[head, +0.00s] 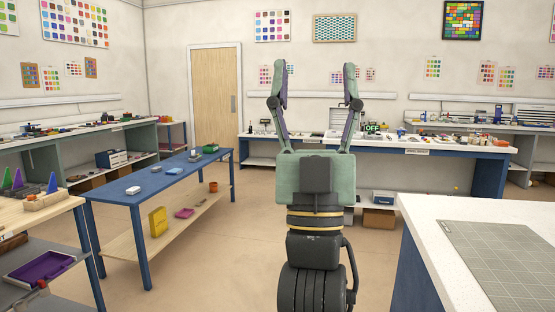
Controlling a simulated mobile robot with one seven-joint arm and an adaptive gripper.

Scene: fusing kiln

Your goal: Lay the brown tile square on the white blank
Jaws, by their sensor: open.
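My gripper (315,70) stands upright in the middle of the head view, with its two fingers spread wide and nothing between them. It is apart from every table. I cannot pick out the brown tile or the white blank. Many small pieces lie on the far blue bench (482,153), too small to tell apart.
A blue table (160,178) at left holds a small white object (133,190) and several others. A white worktop (425,215) with a grey gridded mat (510,262) is at right. A wooden bench edge (62,205) is at near left. Open floor lies between.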

